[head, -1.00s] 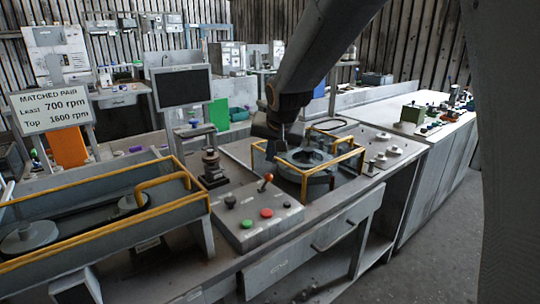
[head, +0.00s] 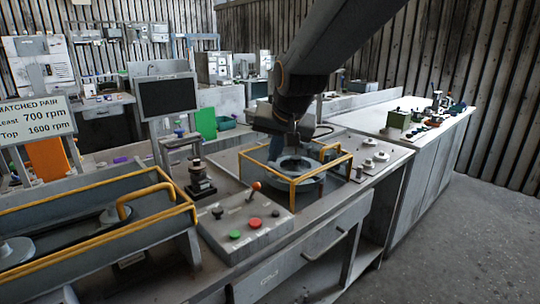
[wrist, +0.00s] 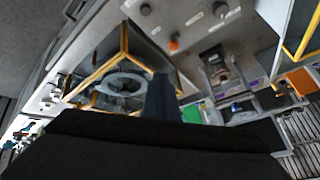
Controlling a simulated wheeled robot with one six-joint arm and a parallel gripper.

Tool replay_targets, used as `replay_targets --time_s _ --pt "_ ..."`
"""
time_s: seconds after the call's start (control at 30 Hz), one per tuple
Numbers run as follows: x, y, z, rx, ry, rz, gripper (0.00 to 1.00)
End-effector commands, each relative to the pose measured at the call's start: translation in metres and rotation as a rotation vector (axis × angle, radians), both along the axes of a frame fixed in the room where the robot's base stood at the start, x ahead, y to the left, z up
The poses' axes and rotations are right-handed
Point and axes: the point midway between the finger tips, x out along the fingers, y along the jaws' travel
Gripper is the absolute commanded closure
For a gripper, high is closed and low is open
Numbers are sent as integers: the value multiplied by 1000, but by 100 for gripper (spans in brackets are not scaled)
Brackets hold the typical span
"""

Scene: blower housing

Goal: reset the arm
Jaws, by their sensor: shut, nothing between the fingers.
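My gripper (head: 294,146) hangs above the round blower housing (head: 296,166), which sits inside a yellow guard frame on the bench. The gripper is shut with nothing held. In the wrist view the dark fingers (wrist: 162,98) point towards the bench, with the round housing (wrist: 122,84) to their left. How far the fingertips are above the housing I cannot tell.
A control box (head: 246,220) with a lever and red and green buttons stands at the bench front. A yellow-railed belt trough (head: 90,232) lies left. A monitor (head: 168,97) stands behind. Open floor (head: 450,240) lies right.

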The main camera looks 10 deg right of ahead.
Motion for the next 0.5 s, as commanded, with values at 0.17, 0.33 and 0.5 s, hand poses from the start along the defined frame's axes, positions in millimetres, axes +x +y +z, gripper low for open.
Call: replay_targets --time_s 0.17,0.33,0.5 --pt "-2 -1 1 0 1 0 100" --pt "-2 -1 1 0 0 0 100" --pt "-14 -10 -17 -22 37 9 100"
